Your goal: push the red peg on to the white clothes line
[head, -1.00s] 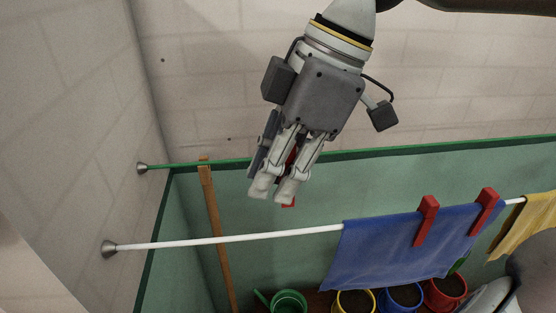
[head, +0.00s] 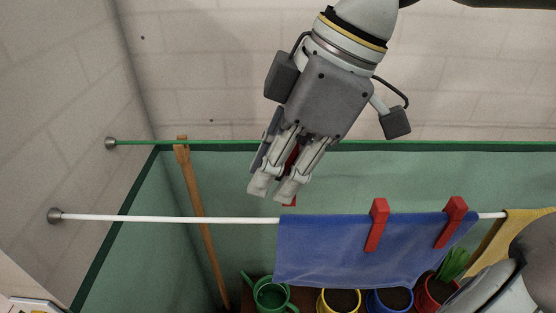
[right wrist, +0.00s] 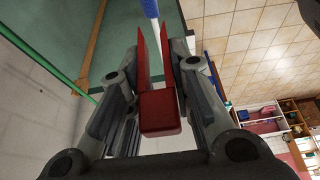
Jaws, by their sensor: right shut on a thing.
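My right gripper (head: 272,190) points down in the head view and is shut on a red peg (head: 289,201), mostly hidden by the fingers. In the right wrist view the peg (right wrist: 160,112) sits between the fingers, its two prongs pointing away from the palm. My left gripper is not in view.
Two other red pegs (head: 376,225) (head: 451,222) hold the blue cloth. A yellow cloth (head: 520,228) hangs further right. A green line (head: 300,146) runs behind, with a wooden pole (head: 195,210). A green watering can (head: 271,295) and several pots stand below. The line's left part is bare.

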